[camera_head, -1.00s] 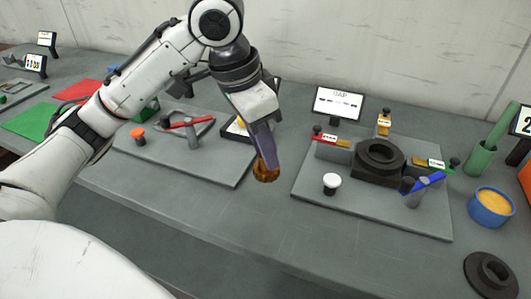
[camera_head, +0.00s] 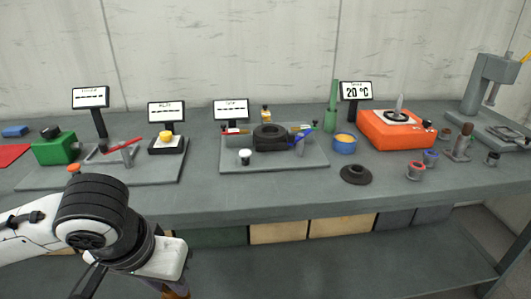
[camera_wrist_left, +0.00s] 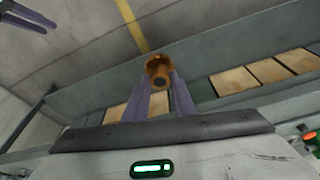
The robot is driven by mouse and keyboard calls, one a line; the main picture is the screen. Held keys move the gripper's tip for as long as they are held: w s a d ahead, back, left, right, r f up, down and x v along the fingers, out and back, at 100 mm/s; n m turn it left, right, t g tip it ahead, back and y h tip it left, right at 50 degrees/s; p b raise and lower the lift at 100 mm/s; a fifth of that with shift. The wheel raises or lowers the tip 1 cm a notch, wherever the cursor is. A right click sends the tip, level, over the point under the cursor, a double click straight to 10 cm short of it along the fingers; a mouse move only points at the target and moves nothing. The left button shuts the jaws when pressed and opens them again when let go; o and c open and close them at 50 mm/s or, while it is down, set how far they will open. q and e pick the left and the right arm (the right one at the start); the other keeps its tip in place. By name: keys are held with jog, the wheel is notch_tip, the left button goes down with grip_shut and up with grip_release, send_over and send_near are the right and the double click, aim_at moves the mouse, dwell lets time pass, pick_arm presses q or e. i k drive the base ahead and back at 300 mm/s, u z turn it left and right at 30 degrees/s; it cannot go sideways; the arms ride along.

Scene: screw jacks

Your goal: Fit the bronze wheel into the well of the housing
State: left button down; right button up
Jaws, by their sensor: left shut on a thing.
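The bronze wheel (camera_wrist_left: 158,68) is held at the tips of my left gripper's purple fingers (camera_wrist_left: 160,85), which are shut on it. In the head view only a bit of the wheel (camera_head: 176,294) shows at the bottom edge, below my left wrist and in front of the bench. The housing (camera_head: 270,143) is a dark block with a round well, on a grey plate (camera_head: 300,165) on the bench, well away from the wheel. My right gripper (camera_wrist_left: 50,27) shows its purple fingers, spread apart and empty, at the upper left of the left wrist view.
The bench edge lies between my left gripper and the housing. Around the housing stand a white-topped knob (camera_head: 245,157), a blue lever (camera_head: 304,135) and a display (camera_head: 231,109). To its right are a dark flanged ring (camera_head: 356,175), a blue bowl (camera_head: 344,145) and an orange heater (camera_head: 392,135).

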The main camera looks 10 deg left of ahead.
aim_at(267, 141)
jog(key=u, duration=0.05)
jog(key=k, duration=0.65)
jog(key=z, duration=0.75)
jog(key=i, duration=1.25)
jog(key=u, duration=0.65)
